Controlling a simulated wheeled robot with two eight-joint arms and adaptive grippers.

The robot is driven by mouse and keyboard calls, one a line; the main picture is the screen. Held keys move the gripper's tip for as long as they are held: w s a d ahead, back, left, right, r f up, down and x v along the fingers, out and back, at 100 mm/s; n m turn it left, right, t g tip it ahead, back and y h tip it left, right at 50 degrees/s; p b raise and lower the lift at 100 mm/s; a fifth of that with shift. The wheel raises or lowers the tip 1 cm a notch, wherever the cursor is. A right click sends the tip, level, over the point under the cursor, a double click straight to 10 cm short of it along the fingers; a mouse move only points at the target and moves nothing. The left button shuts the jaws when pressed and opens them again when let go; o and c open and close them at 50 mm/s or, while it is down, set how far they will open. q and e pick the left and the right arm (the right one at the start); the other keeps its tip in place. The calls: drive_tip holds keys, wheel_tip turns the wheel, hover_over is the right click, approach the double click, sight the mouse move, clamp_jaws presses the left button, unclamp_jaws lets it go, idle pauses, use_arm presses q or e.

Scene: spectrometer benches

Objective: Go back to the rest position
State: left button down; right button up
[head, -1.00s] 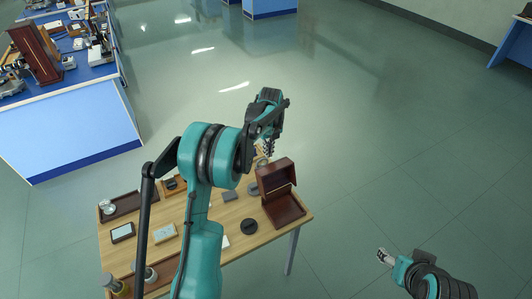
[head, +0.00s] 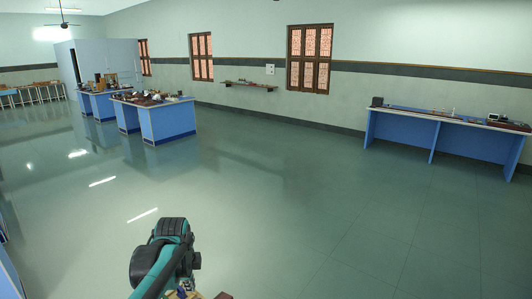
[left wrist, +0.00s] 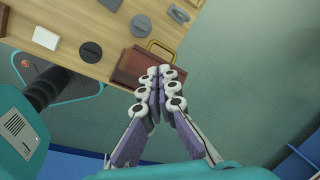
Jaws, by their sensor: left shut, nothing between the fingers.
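My left gripper (left wrist: 160,76) is shut and empty in the left wrist view, its fingertips together in front of a red-brown wooden box (left wrist: 128,68) at the table's edge. Whether the fingers touch the box cannot be told from this angle. In the head view only the upper part of my left arm (head: 165,260) shows at the bottom, with the fingertips out of sight. My right gripper is in neither view.
The wooden table (left wrist: 112,33) holds a white card (left wrist: 45,38), dark discs and small grey items. Blue benches (head: 168,122) stand at the back left, a long blue bench (head: 440,130) at the right. The floor (head: 290,200) between is clear.

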use_arm(q)
drive_tip(key=s+d+f+n+t+b, duration=0.2)
drive_tip(key=s+f+n, duration=0.1)
drive_tip(key=s+n, duration=0.5)
drive_tip(key=s+d+f+n+t+b, duration=0.2)
drive_tip(key=s+n, duration=0.6)
drive_tip(key=s, duration=0.5)
wheel_tip(320, 180, down, 2)
drive_tip(key=shift+d+f+n+b, duration=0.15)
drive_tip(key=shift+d+n+b, duration=0.2)
drive_tip(key=shift+b, duration=0.35)
drive_tip(key=shift+a, duration=0.1)
